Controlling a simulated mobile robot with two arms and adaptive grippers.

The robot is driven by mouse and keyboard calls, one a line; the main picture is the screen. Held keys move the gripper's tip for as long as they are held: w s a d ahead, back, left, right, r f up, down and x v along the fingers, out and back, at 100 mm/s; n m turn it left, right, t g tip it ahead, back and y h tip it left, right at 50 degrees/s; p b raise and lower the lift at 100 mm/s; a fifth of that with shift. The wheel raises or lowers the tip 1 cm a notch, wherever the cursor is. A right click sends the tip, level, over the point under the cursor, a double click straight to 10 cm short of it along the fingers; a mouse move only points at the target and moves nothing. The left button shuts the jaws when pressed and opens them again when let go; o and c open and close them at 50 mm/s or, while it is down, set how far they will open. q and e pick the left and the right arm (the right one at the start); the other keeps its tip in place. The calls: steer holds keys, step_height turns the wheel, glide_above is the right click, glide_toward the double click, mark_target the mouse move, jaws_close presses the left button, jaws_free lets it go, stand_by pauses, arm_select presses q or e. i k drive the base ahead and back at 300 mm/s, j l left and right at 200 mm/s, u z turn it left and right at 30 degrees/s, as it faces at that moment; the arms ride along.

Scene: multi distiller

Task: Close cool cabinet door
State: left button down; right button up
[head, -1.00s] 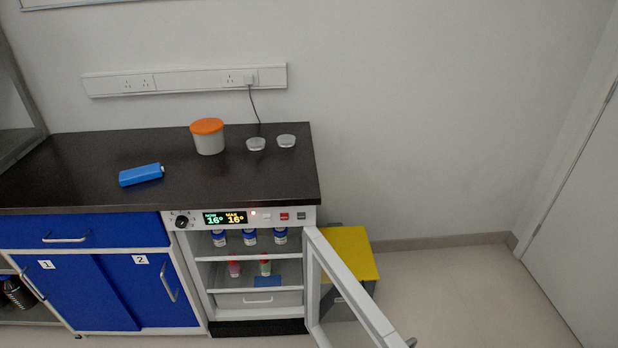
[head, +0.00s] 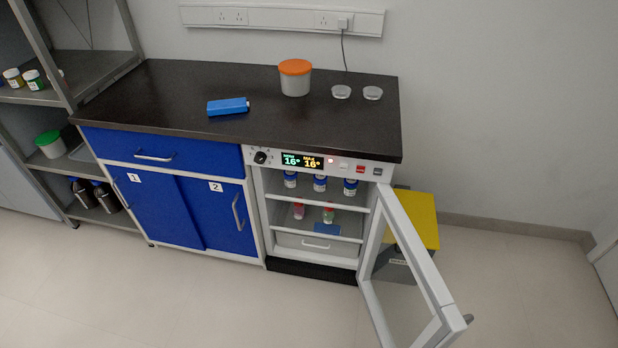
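The cool cabinet (head: 315,254) stands under the right end of the black counter, with a lit display reading 16° on its front panel. Its door (head: 378,255), a white frame with a clear pane, is wide open. The door is hinged on the cabinet's right side and swings out toward me, with its free edge and a dark handle end (head: 468,318) at the lower right. Inside, several blue-capped bottles (head: 320,183) stand on the upper shelf, and two small containers (head: 328,215) are on the shelf below. Neither of my grippers is in view.
A yellow-topped grey bin (head: 422,222) stands behind the door, right of the cabinet. Blue cupboards (head: 160,205) are to the left, and a metal rack (head: 100,75) is beyond them. An orange-lidded tub (head: 295,80) sits on the counter. The floor in front is clear.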

mark_target(408, 304)
steer(key=l+z, duration=0.4)
steer(key=l, duration=0.35)
steer(key=l+z, duration=0.35)
steer(key=l, duration=0.4)
